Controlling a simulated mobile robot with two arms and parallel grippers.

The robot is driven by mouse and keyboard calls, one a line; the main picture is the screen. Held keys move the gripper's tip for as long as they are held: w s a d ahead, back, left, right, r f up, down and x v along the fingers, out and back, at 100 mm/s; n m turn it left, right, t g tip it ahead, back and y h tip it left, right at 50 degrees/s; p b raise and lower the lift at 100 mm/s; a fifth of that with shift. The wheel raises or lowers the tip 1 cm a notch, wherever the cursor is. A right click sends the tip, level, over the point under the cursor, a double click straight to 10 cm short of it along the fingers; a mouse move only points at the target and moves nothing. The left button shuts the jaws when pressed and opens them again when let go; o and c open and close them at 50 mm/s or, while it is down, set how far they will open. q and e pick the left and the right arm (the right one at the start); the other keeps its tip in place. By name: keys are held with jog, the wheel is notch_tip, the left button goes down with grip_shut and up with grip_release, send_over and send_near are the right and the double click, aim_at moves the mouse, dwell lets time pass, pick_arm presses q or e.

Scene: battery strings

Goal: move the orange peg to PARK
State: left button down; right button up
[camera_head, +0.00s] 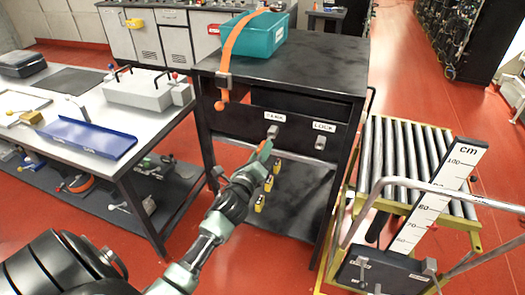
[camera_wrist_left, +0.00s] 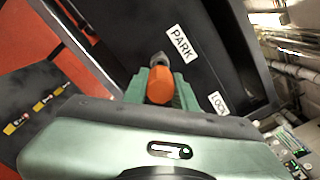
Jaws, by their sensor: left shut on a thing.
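The orange peg (camera_wrist_left: 160,86) shows end-on between the green fingers of my left gripper (camera_wrist_left: 161,92) in the wrist view, and the gripper is shut on it. In the head view, my left gripper (camera_head: 262,156) is in front of the black cabinet, with a bit of the peg (camera_head: 266,146) showing. The PARK label (camera_wrist_left: 180,44) is just beyond the peg, above a grey fitting (camera_wrist_left: 159,61). In the head view a grey block (camera_head: 272,132) sits below that label's place. I cannot tell whether the peg touches or enters the fitting. My right gripper is out of view.
The LOCK label (camera_head: 324,127) and its grey block (camera_head: 320,142) are to the right. An orange strap (camera_head: 232,45) hangs from the teal bin (camera_head: 258,38) on the cabinet top. A workbench (camera_head: 120,125) stands left; a roller conveyor (camera_head: 405,150) and centimetre scale (camera_head: 443,195) stand right.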

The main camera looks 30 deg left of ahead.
pick_arm(q)
jog(key=shift+w, duration=0.25)
jog(key=shift+w+a, duration=0.1)
jog(key=shift+w, duration=0.2)
jog(key=shift+b+x, duration=0.5)
jog(key=shift+x, duration=1.3)
jog(key=c, duration=1.1)
grip_release()
jog(key=shift+o, duration=0.2)
jog(key=shift+s+f, duration=0.1)
jog(key=shift+s, duration=0.4)
jog(key=v, duration=0.7)
jog(key=shift+b, duration=0.3)
